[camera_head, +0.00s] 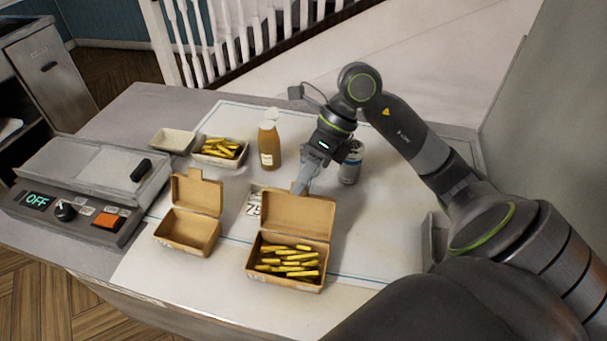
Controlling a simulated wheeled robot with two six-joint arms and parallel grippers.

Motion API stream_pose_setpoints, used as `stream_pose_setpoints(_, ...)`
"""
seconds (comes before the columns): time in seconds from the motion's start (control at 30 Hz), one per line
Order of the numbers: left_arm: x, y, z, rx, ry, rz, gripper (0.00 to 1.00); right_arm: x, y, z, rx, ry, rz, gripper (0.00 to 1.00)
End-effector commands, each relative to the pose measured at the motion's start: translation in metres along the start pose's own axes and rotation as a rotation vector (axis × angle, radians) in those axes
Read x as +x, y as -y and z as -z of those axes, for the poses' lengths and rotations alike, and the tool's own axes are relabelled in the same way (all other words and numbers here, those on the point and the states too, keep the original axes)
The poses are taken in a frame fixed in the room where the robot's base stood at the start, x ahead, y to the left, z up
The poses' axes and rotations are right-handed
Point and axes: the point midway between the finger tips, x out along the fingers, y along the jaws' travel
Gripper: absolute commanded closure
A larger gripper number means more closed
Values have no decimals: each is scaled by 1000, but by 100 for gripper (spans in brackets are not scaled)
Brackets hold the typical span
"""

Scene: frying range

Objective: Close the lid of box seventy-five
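A brown cardboard box (250,264) with its lid (298,214) raised stands at the front of the table, filled with yellow fries (288,262). A card reading "75" (254,204) lies behind it, partly hidden by the lid. My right gripper (301,186) is just behind the raised lid, pointing down. Its fingertips are close to the lid's top edge; I cannot tell whether they touch it. The fingers look close together, but their gap is not clear. My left gripper is not in view.
A smaller open, empty box (187,230) stands left of the filled box. A sauce bottle (268,145), a can (350,165), a fries tray (219,150) and an empty tray (173,140) stand behind. A fryer unit (85,190) reading OFF is at left. The table's right front is clear.

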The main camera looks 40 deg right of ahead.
Motion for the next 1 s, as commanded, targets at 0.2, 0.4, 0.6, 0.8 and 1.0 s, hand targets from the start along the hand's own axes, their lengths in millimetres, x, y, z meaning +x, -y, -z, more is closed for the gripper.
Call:
stream_pose_setpoints(0.2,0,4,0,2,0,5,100,4,0,0,1,-1,1,73)
stream_pose_setpoints(0.4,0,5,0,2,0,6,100,4,0,0,1,0,1,78)
stream_pose_setpoints(0.6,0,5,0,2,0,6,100,3,0,0,1,0,1,100)
stream_pose_setpoints(0.8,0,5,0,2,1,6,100,3,0,0,1,0,1,100)
stream_pose_setpoints(1.0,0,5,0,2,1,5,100,3,0,0,0,0,1,100)
